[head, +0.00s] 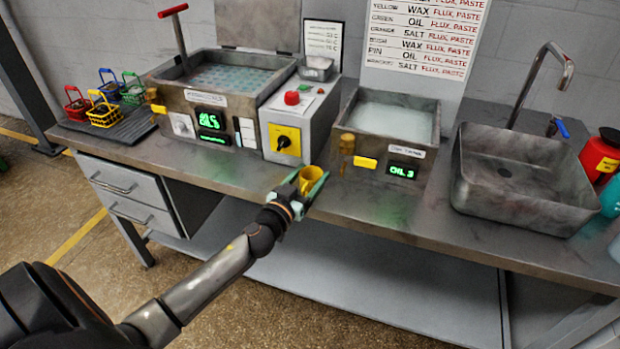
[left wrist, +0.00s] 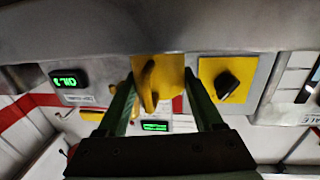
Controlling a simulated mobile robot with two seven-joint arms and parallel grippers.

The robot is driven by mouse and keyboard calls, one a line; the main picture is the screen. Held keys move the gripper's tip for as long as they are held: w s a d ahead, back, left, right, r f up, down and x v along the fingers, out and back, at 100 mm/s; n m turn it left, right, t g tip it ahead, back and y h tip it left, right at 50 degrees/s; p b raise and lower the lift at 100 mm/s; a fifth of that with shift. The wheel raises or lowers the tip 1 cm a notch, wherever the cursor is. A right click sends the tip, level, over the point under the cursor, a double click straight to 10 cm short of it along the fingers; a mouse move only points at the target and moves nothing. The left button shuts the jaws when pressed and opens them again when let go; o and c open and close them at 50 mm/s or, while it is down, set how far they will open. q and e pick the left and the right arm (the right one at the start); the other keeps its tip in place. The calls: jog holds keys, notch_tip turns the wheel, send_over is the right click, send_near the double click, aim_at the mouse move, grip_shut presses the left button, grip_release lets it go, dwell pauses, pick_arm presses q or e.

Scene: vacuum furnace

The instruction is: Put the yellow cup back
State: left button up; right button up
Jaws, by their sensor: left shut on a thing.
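The yellow cup (head: 311,178) is at the end of my left arm, just in front of the workbench edge below the grey control box. My left gripper (head: 306,187) has pale green fingers and is shut on it. In the left wrist view the yellow cup (left wrist: 158,76) shows between the two green fingers, its curved handle facing the camera. The cup's lower part is hidden by the gripper in the head view. My right gripper is in neither view.
The bench (head: 236,178) carries a left bath (head: 232,78), a control box (head: 302,120) with a yellow switch plate, an oil bath (head: 392,120) and a sink (head: 520,170). Several small coloured baskets (head: 104,112) stand on a dark mat at left. Bench front is mostly clear.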

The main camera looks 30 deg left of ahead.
pick_arm(q)
jog(key=shift+f, duration=0.1)
jog(key=o, duration=1.4)
jog(key=shift+o, duration=0.2)
